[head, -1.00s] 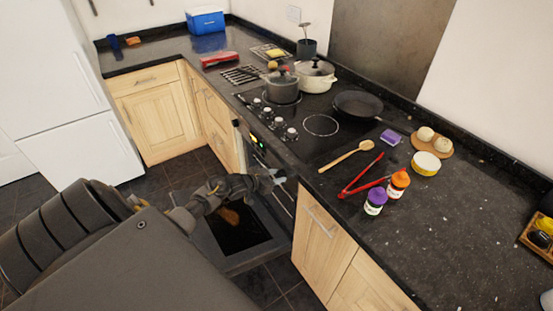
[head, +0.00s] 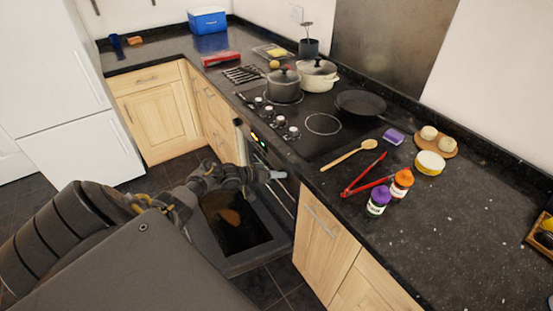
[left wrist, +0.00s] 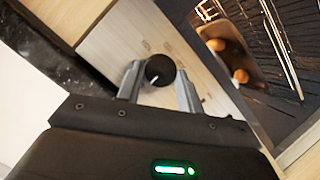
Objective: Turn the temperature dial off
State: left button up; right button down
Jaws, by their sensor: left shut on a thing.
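The temperature dial (left wrist: 160,70) is a round black knob with a white mark, on the pale oven panel (left wrist: 115,48) in the left wrist view. My left gripper (left wrist: 158,82) has one grey finger on each side of the knob and is shut on it. The mark points down and slightly left in that picture. In the head view my left gripper (head: 277,174) is at the oven front, just below the counter edge, and hides the dial. The oven's small lit display (head: 253,137) shows to its upper left. My right gripper is out of view.
The oven door (head: 262,258) hangs open under my left arm. The left wrist view shows wire racks (left wrist: 275,45) and a tray with brown food (left wrist: 225,62). Above are the black hob with pots (head: 283,87), red tongs (head: 364,178) and two jars (head: 379,199).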

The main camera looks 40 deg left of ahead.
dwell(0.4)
pick_arm(q)
jog(key=o, duration=1)
jog(key=v, duration=1)
jog(key=shift+s+a+r, duration=0.1)
jog(key=shift+s+a, duration=0.05)
jog(key=shift+s, duration=0.2)
